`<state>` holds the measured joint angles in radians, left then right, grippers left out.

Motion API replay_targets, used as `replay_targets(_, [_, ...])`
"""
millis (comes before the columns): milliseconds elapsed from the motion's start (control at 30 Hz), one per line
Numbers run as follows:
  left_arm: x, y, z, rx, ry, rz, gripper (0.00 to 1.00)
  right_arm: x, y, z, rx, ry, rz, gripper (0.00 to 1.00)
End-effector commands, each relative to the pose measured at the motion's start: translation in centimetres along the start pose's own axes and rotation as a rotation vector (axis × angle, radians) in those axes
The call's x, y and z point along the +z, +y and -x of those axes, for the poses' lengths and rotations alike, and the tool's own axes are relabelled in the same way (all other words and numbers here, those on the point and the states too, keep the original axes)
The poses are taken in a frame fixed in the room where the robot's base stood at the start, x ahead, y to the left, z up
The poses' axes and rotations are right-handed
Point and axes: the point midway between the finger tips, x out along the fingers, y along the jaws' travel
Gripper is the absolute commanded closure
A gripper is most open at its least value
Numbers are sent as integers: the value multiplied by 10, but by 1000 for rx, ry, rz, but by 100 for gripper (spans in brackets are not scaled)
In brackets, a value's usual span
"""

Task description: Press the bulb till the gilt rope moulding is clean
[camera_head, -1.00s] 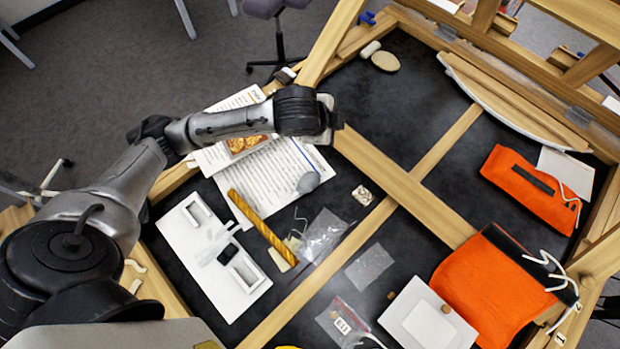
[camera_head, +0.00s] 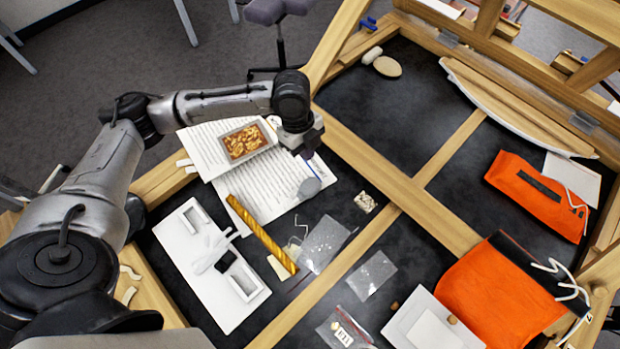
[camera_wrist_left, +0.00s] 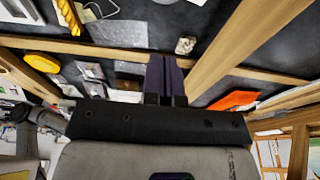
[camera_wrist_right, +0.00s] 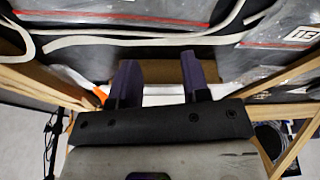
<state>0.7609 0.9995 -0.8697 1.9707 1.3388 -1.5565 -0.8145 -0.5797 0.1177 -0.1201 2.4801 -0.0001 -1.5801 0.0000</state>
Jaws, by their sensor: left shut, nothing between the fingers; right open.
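The gilt rope moulding (camera_head: 262,237) is a yellow twisted rod lying slantwise beside the printed sheets; its end also shows in the left wrist view (camera_wrist_left: 57,14).
A white tray (camera_head: 190,250) lies left of the moulding. Clear bags (camera_head: 325,243), a small pale fragment (camera_head: 365,202) and a white box (camera_head: 432,328) lie to the right. Wooden bars (camera_head: 400,190) cross the dark surface. Orange pouches (camera_head: 500,290) lie at the right.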

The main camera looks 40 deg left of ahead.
Motion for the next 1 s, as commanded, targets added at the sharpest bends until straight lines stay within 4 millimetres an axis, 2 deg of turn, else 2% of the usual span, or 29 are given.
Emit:
replay_targets(200, [0,0,-2,0,0,1,100,0,1,0,3,-1,3,57])
replay_targets(367, [0,0,-16,2,-1,2,100,1,1,-2,4,-1,5,57])
replay_targets(800, [0,0,-96,2,0,2,100,4,1,-10,3,-1,4,57])
replay_targets(1000, [9,0,-121,1,-2,3,100,5,0,-12,2,-1,2,57])
